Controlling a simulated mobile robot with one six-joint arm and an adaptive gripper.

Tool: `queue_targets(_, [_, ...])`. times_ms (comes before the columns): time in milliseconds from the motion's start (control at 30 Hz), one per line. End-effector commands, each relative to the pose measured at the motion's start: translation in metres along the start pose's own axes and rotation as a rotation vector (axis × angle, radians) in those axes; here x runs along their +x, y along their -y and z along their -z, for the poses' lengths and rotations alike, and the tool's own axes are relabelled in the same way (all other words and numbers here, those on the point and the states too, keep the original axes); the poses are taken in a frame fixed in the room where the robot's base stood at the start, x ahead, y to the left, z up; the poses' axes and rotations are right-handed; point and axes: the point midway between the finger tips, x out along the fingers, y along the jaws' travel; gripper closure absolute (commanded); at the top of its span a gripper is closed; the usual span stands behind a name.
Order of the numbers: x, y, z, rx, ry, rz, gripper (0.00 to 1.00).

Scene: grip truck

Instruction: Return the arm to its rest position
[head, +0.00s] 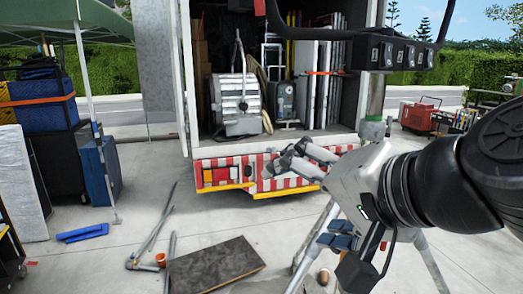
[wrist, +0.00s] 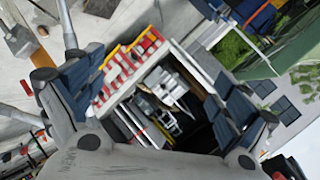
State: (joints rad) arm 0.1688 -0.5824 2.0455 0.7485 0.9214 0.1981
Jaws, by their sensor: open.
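My gripper (head: 312,195) is in the right half of the head view, with my dark arm coming in from the right edge. In the wrist view its fingers (wrist: 150,95) are spread wide, one at the left and one at the right, with blue pads. It is open and nothing is held between them. Through the gap the wrist view shows the open truck (wrist: 130,65), tilted in the picture. The head view shows the same truck (head: 185,85) beyond the gripper, with its red-and-white striped rear bumper. The gripper looks clear of it.
A dark flat board (head: 215,265) and thin poles (head: 150,240) lie on the concrete. Stand legs (head: 430,262) show below my gripper. A blue case (head: 101,170) and loaded cart stand left, a red box (head: 421,117) right. The floor left of the truck's bumper is mostly free.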

Motion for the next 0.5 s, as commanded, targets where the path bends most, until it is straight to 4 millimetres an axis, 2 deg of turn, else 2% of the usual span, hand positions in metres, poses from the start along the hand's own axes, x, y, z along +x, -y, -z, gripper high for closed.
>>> queue_targets(33, [0.016,-0.041,-0.024,-0.051,0.027,-0.064,0.05])
queue_targets(167, [0.037,-0.128,-0.070,-0.203,0.099,-0.231,0.05])
queue_targets(200, [0.042,-0.155,-0.084,-0.254,0.124,-0.281,0.05])
queue_targets(300, [0.050,-0.220,-0.115,-0.382,0.189,-0.399,0.05])
queue_targets(400, [0.053,-0.274,-0.139,-0.500,0.250,-0.497,0.05])
queue_targets(500, [0.053,-0.312,-0.155,-0.591,0.298,-0.566,0.05])
